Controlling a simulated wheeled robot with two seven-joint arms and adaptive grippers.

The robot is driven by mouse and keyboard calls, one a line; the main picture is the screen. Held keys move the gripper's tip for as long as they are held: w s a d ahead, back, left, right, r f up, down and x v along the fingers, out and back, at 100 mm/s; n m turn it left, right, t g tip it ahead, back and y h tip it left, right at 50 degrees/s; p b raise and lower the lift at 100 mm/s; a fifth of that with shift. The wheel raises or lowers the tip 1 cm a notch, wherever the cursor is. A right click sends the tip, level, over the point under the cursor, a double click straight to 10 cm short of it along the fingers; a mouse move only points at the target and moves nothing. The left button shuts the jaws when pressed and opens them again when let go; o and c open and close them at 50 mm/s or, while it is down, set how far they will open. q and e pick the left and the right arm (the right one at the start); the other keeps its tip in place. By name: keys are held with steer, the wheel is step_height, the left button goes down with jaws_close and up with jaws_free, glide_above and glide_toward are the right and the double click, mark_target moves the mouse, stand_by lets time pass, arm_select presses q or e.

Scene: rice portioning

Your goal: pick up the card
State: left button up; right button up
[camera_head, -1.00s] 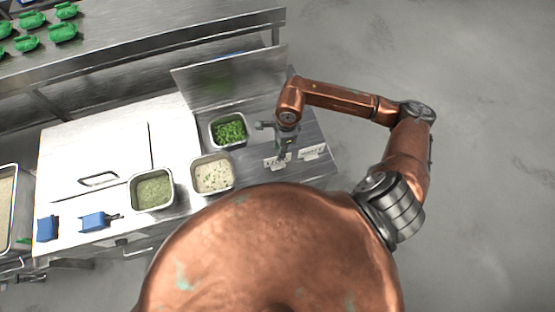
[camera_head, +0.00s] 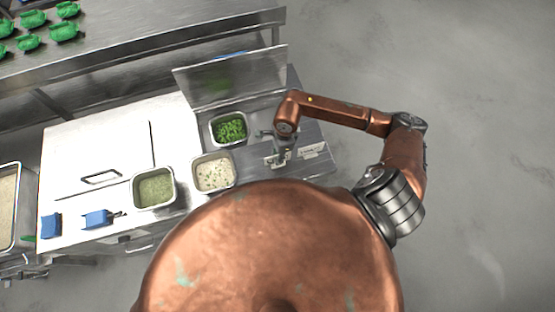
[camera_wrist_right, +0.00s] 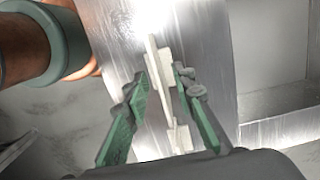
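Two small pale cards stand on the steel counter at the right: one card (camera_head: 272,161) is partly hidden by my right gripper, and a second card (camera_head: 313,151) is just right of it. My right gripper (camera_head: 282,160) is low over the first card. In the right wrist view its green fingers (camera_wrist_right: 164,80) are open, one on each side of a thin, upright cream card (camera_wrist_right: 154,55), with gaps visible beside it. Another cream piece (camera_wrist_right: 180,138) shows nearer the gripper's base. My left gripper is not in view.
Steel pans of chopped greens (camera_head: 231,129), pale rice mix (camera_head: 213,173) and green grain (camera_head: 154,188) stand left of the gripper. Blue-handled tools (camera_head: 97,219) lie at the front left. Green objects (camera_head: 64,31) sit on the back shelf.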

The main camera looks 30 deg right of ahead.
steer(key=shift+f+b, duration=0.25)
steer(key=shift+b, duration=0.1)
steer(key=shift+c, duration=0.4)
jaws_close()
